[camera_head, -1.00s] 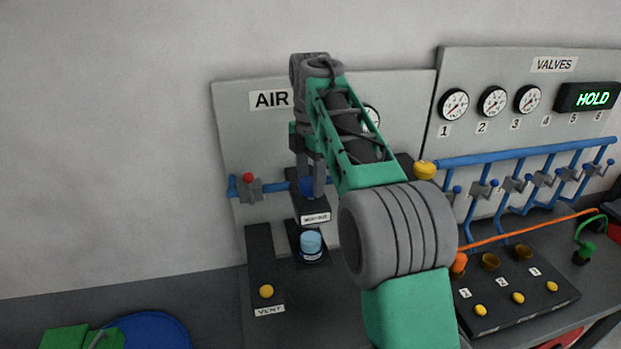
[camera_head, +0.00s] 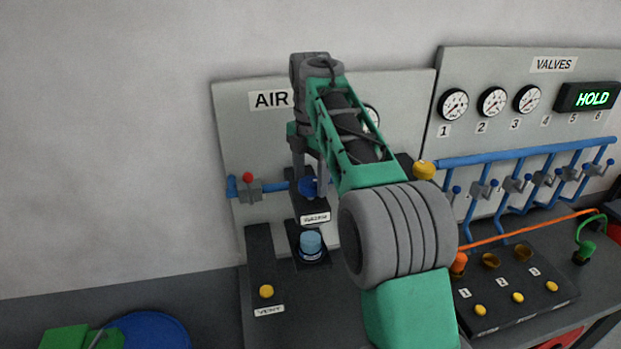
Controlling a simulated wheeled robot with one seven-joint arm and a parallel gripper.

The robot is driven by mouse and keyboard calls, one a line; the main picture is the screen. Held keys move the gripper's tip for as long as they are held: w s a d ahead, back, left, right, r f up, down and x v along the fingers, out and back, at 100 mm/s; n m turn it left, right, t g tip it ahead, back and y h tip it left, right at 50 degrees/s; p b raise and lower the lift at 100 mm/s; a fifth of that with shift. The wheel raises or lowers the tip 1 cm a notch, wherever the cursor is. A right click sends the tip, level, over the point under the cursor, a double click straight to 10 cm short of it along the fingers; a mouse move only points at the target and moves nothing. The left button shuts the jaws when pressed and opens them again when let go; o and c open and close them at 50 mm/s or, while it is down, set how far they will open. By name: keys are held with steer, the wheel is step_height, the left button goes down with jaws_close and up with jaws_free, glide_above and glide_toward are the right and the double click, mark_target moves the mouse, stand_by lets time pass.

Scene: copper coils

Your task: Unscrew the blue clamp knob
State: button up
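The blue clamp knob (camera_head: 307,187) sits on a dark stand in front of the AIR panel, above a small white label. My gripper (camera_head: 308,182) points down at the knob, with one finger on its left side and the other at its right side. The fingers are apart and straddle the knob. I cannot tell whether they press on it. A light-blue cylinder (camera_head: 310,242) stands in a dark holder just below the label.
A dark block with a yellow button (camera_head: 266,291) is left of the cylinder. A blue pipe with a red-tipped valve (camera_head: 248,179) runs behind. The valves panel (camera_head: 535,120) and a box of yellow buttons (camera_head: 518,298) are at right.

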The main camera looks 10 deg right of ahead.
mark_target(311, 181)
steer(key=shift+o, duration=1.1)
step_height(311, 181, up, 8)
steer(key=shift+f, duration=0.1)
